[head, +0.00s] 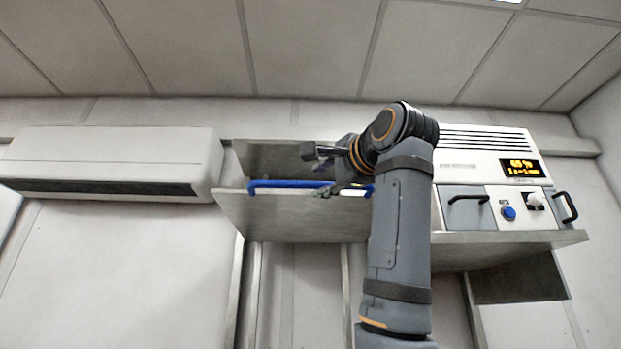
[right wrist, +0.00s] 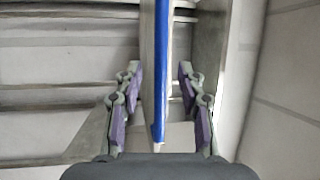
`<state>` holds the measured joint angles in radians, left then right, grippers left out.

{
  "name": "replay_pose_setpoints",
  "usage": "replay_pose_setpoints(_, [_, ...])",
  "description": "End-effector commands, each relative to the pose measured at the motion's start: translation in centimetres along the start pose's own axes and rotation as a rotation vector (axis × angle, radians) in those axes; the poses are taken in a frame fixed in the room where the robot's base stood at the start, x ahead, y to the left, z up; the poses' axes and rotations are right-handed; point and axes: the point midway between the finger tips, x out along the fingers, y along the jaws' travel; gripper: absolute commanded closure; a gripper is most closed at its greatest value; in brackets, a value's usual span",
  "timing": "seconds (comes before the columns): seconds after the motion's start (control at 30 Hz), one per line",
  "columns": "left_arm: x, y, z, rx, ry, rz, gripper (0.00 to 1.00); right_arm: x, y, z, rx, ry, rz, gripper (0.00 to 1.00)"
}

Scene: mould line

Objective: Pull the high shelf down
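The high shelf (head: 285,222) is a grey board unit on the back wall, with a long blue bar handle (head: 280,184) along its front panel. My right gripper (head: 316,172) is at the handle, its fingers above and below the bar in the head view. In the right wrist view the blue bar (right wrist: 159,75) runs between the two spread fingers, with a gap on each side. The gripper is open and holds nothing. My right arm hides the right end of the shelf. My left gripper is not in view.
A white machine (head: 490,160) with a lit display, black handles and a blue knob stands right of the shelf, on a ledge (head: 520,243). A white air conditioner (head: 110,160) hangs close on the left. The space below the shelf shows only wall panels and posts.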

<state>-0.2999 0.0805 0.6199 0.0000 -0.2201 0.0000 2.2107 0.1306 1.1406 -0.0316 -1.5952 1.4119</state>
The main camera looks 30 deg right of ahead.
Motion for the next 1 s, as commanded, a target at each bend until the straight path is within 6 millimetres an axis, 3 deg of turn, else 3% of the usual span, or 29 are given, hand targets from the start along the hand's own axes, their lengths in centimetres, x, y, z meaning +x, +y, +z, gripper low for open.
replay_pose_setpoints(0.03, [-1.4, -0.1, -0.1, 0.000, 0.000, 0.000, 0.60, 1.4, -0.6, -0.1, 0.000, 0.000, 0.003, 0.61])
replay_pose_setpoints(0.1, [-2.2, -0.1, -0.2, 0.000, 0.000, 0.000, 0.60, 2.8, -0.6, 0.0, 0.000, -0.001, 0.002, 0.61])
replay_pose_setpoints(0.3, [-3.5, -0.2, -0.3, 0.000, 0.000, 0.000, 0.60, 5.4, -0.4, 0.0, 0.000, -0.001, 0.000, 0.61])
replay_pose_setpoints(0.63, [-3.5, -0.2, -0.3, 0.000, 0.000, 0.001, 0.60, 6.0, 0.0, 0.0, -0.001, -0.001, -0.001, 0.61])
replay_pose_setpoints(0.93, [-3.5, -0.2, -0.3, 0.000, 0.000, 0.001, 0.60, 6.0, 0.0, 0.0, -0.001, -0.001, -0.001, 0.99])
replay_pose_setpoints(1.0, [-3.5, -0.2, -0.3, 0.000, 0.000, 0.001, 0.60, 6.0, 0.0, 0.0, -0.001, -0.001, -0.001, 1.00])
